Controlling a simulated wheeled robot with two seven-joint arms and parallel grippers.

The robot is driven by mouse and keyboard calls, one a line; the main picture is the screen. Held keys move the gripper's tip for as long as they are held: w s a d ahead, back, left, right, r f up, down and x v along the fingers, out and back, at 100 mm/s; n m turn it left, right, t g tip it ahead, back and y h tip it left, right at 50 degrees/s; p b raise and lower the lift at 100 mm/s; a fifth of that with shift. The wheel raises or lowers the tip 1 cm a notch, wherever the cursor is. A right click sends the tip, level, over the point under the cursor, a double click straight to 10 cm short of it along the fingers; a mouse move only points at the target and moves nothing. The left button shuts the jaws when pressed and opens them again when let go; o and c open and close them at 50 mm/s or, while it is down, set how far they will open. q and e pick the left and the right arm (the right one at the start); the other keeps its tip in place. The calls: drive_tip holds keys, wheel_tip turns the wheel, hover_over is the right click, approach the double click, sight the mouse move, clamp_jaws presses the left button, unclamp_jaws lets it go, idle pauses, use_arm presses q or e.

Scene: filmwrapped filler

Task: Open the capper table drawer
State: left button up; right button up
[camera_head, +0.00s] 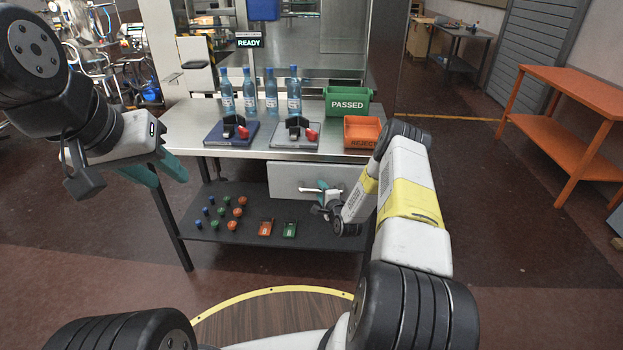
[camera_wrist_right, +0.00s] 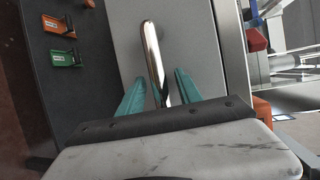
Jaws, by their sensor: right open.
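The capper table (camera_head: 295,150) has a grey drawer (camera_head: 285,178) under the right part of its metal top. The drawer front looks flush below the top; I see no gap. Its shiny bar handle (camera_wrist_right: 153,50) shows in the right wrist view. My right gripper (camera_head: 318,190) is at the drawer front; in the right wrist view its teal fingers (camera_wrist_right: 160,85) are open, one on each side of the handle's near end. Whether either finger touches the handle I cannot tell. My left gripper (camera_head: 170,183) is open and empty, left of the table.
Blue bottles (camera_head: 271,92), two capping fixtures (camera_head: 295,133), a green PASSED bin (camera_head: 347,103) and an orange REJECT bin (camera_head: 361,132) stand on the top. The dark lower shelf (camera_head: 330,240) holds several caps and small orange and green trays.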

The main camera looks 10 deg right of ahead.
clamp_jaws()
idle(1.4)
